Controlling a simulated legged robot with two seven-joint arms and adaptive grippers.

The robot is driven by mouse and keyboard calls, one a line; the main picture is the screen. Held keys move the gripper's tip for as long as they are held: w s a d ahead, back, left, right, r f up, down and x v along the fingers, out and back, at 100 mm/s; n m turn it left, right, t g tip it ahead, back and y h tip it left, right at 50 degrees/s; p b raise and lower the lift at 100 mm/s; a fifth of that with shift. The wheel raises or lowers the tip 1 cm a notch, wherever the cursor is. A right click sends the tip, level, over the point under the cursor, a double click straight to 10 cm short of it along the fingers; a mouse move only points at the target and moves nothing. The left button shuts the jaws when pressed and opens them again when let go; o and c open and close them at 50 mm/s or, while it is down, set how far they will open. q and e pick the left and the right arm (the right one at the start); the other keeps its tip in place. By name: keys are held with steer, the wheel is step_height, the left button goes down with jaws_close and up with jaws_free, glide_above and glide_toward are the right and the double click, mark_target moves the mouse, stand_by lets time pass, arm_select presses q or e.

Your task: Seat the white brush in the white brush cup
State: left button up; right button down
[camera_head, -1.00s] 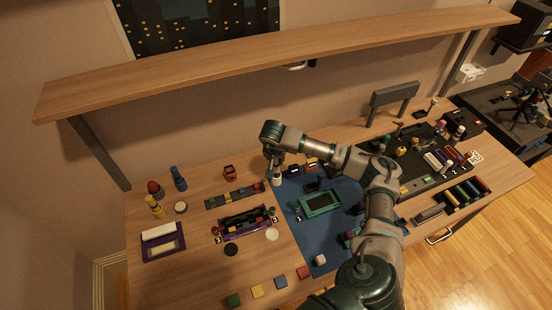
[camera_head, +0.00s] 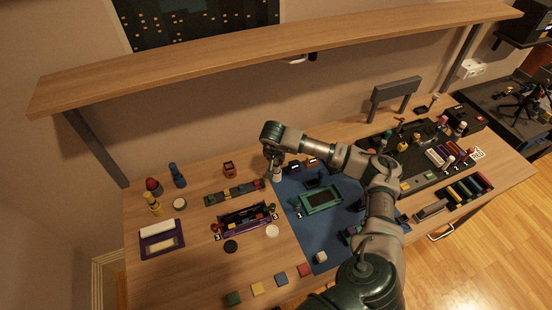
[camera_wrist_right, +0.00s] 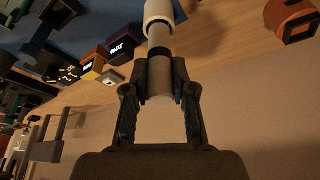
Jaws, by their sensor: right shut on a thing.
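My right gripper (camera_head: 273,157) is above the desk, just past the top left part of the blue mat. It is shut on the white brush (camera_head: 277,173), which hangs below it. In the right wrist view the fingers (camera_wrist_right: 161,82) close on the pale handle of the white brush (camera_wrist_right: 159,62), with a dark band and a wider white end beyond them. A round white piece with a dark rim (camera_head: 180,204), likely the white brush cup, stands on the desk at the left. It looks empty from here. My left gripper is out of view.
Red (camera_head: 153,187), blue (camera_head: 177,175) and yellow (camera_head: 153,204) brushes stand upright near the round white piece. A strip of coloured blocks (camera_head: 234,193) and a purple tray (camera_head: 243,221) lie between it and my gripper. An orange-red block (camera_head: 229,169) stands behind the strip.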

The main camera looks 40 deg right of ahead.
steer(key=shift+f+b, duration=0.5)
steer(key=shift+f, duration=0.4)
steer(key=c, duration=0.9)
jaws_free()
steer(key=shift+r, duration=0.1)
steer(key=shift+o, duration=0.2)
steer(key=v, duration=1.1)
steer(key=shift+r, duration=0.4)
steer(key=shift+s+a, duration=0.1)
